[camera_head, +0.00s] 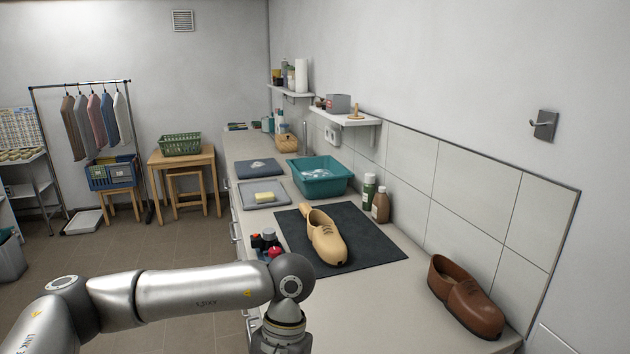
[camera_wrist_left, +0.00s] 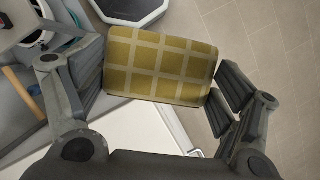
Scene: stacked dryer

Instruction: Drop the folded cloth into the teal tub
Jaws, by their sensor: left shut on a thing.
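The folded cloth (camera_wrist_left: 155,66), yellow-brown with a pale check, is between the fingers of my left gripper (camera_wrist_left: 158,74) in the left wrist view. The gripper is shut on it, one finger pad at each side. In the head view my left arm comes in low, in front of the counter; its gripper and the cloth are out of that frame. The teal tub (camera_head: 322,188) stands on the counter against the wall, open at the top, with something whitish inside. It is beyond my arm, well apart from it. My right gripper is not in view.
A dark mat (camera_head: 372,240) with a tan shoe (camera_head: 326,238) lies nearer than the tub. A grey tray (camera_head: 278,188) with a yellow sponge (camera_head: 265,197) is left of it. Two bottles (camera_head: 374,198) stand right of it. A brown shoe (camera_head: 466,297) sits at the near right.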

